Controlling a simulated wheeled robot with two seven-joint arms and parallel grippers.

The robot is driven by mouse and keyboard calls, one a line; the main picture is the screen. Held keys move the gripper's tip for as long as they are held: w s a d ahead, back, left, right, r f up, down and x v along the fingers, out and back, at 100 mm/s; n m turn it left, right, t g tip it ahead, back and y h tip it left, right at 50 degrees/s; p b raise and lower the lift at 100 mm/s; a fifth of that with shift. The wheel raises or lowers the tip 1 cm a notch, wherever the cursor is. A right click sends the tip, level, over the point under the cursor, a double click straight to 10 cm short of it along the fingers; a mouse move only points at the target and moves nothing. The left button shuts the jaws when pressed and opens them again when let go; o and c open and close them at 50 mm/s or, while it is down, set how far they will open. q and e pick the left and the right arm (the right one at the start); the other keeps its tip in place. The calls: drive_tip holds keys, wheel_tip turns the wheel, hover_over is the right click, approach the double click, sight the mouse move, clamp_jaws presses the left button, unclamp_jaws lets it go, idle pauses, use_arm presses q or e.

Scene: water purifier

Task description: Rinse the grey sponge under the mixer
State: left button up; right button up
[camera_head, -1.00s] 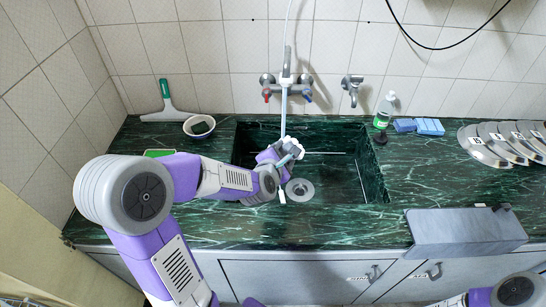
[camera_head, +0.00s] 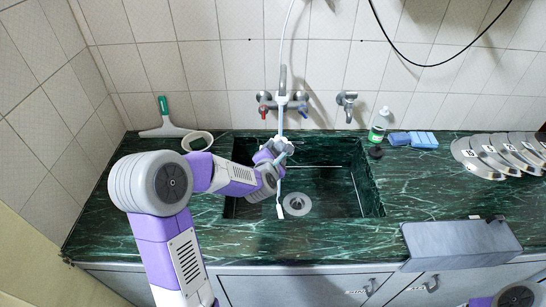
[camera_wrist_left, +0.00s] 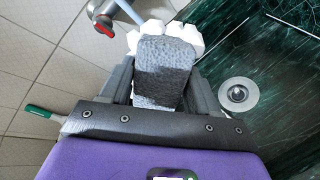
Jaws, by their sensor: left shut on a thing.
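The grey sponge (camera_wrist_left: 167,66) is clamped between the two fingers of my left gripper (camera_wrist_left: 160,88) in the left wrist view. White splashes or foam wrap its far end, where a pale blue stream comes down onto it. In the head view my left gripper (camera_head: 278,152) is over the left part of the sink (camera_head: 345,182), below the mixer (camera_head: 282,102). The mixer has a red and a blue knob, and its pale stream (camera_head: 281,127) runs down to the gripper. The sponge is mostly hidden there. My right gripper is out of view.
The drain (camera_head: 297,204) is in the sink floor. A squeegee (camera_head: 165,121) and a bowl (camera_head: 197,141) are at the left. A soap bottle (camera_head: 379,126), blue sponges (camera_head: 412,139) and several plates (camera_head: 489,156) are at the right. A grey box-like thing (camera_head: 460,240) is at the front right.

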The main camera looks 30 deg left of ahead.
sight(277, 146)
use_arm(q)
drive_tip(key=w, duration=0.1)
drive_tip(key=w+a+p, duration=0.1)
drive_tip(key=w, duration=0.1)
drive_tip(key=shift+w+a, duration=0.1)
drive_tip(key=shift+w, duration=0.1)
drive_tip(key=shift+w+a, duration=0.25)
drive_tip(key=shift+w, duration=0.45)
drive_tip(key=shift+w+a, duration=0.2)
drive_tip(key=shift+w, duration=0.45)
drive_tip(key=shift+w+a, duration=0.25)
drive_tip(key=shift+w, duration=0.45)
drive_tip(key=shift+w+d, duration=0.1)
drive_tip(key=shift+d, duration=0.1)
drive_tip(key=shift+w+d, duration=0.1)
drive_tip(key=shift+d, duration=0.25)
